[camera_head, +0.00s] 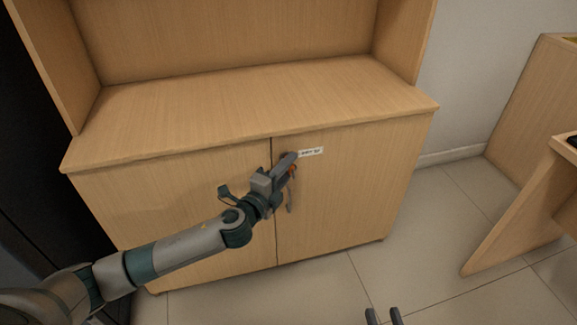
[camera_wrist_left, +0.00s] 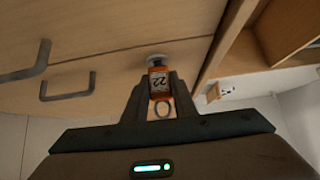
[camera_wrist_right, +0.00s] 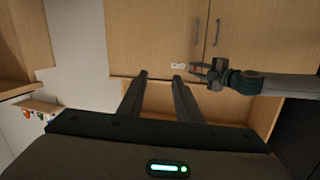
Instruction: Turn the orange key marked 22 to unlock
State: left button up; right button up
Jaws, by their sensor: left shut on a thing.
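The orange key (camera_wrist_left: 159,84) marked 22 sits at a round silver lock (camera_wrist_left: 156,60) on the cabinet door, and its ring (camera_wrist_left: 164,109) hangs between my left fingers. My left gripper (camera_wrist_left: 158,92) is shut on the key. In the head view my left gripper (camera_head: 290,160) is at the upper inner corner of the right door (camera_head: 350,200), and a bit of orange shows beside its fingers. My right gripper (camera_wrist_right: 161,76) is open and empty, away from the cabinet; its fingertips show at the bottom of the head view (camera_head: 382,314).
A white label (camera_head: 311,152) is on the right door beside the lock. A door handle (camera_head: 290,196) hangs below my left gripper. The cabinet top (camera_head: 230,100) is bare. A wooden desk (camera_head: 530,200) stands at right; the floor between is clear.

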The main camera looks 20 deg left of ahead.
pick_arm(q)
jog(key=shift+a+p, duration=0.1)
jog(key=shift+p, duration=0.2)
pick_arm(e)
jog(key=shift+s+d+f+g, duration=0.15)
jog(key=shift+f+g, duration=0.2)
jog(key=shift+f, duration=0.2)
jog(key=shift+d+f+g, duration=0.15)
jog(key=shift+f+g, duration=0.2)
jog(key=shift+f, duration=0.2)
pick_arm(q)
jog(key=shift+p, duration=0.35)
pick_arm(e)
jog(key=shift+s+d+f+g+h, duration=0.2)
jog(key=shift+f+g, duration=0.1)
jog(key=shift+f, duration=0.3)
jog(key=shift+s+d+f+g+h, duration=0.2)
jog(key=shift+f+g, duration=0.1)
jog(key=shift+f, duration=0.25)
jog(key=shift+f, duration=0.1)
pick_arm(q)
jog(key=shift+p, duration=0.45)
pick_arm(e)
jog(key=shift+s+d+f+g+h, duration=0.15)
jog(key=shift+s+d+f+g, duration=0.15)
jog(key=shift+f+g, duration=0.25)
jog(key=shift+s+d+f+g+h, duration=0.15)
jog(key=shift+s+f+g, duration=0.25)
jog(key=shift+f, duration=0.2)
